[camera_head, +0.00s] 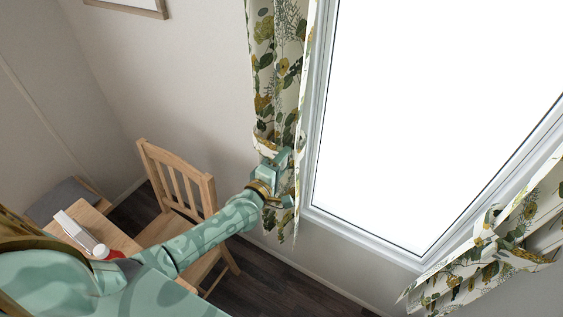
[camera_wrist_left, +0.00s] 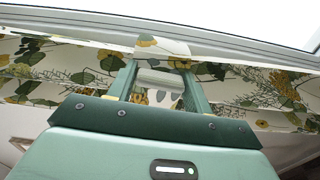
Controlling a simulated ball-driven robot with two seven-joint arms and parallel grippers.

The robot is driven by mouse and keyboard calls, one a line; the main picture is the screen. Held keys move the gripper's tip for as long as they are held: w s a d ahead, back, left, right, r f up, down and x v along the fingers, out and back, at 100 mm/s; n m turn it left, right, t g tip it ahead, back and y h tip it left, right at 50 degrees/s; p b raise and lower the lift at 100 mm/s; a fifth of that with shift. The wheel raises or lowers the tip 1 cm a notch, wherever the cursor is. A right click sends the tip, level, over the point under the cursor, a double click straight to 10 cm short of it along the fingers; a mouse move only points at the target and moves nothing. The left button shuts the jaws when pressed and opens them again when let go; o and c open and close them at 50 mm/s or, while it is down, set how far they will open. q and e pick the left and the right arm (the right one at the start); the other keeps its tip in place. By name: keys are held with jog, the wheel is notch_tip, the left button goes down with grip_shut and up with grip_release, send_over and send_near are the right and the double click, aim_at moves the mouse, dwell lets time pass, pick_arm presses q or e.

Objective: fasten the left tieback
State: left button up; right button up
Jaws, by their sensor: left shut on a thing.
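The left curtain (camera_head: 275,55), white with green and mustard leaves, hangs gathered beside the window. The left tieback (camera_head: 264,146), a band of the same fabric, shows at the curtain's left edge just above my gripper. My left gripper (camera_head: 287,163) is at the curtain, shut on the tieback. In the left wrist view, the tieback's patterned end (camera_wrist_left: 163,46) is at the fingertips (camera_wrist_left: 160,68), in front of the curtain folds (camera_wrist_left: 70,70). Its fastening point and the far side of the band are hidden. My right gripper is not in view.
The window (camera_head: 430,110) with its grey-white frame is right of the curtain. The right curtain (camera_head: 470,265) is drawn in by its own tieback (camera_head: 488,222).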

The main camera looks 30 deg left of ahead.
pick_arm(q)
jog(key=shift+r+n, duration=0.25)
jog(key=shift+n, duration=0.15)
dwell(0.3)
jog(key=o, duration=1.3)
jog(key=shift+r, duration=0.1)
jog(key=shift+s, duration=0.1)
jog(key=s, duration=0.5)
jog(key=s+a, duration=0.1)
jog(key=s, duration=1)
jog(key=shift+s+a, duration=0.1)
jog(key=shift+a, duration=0.05)
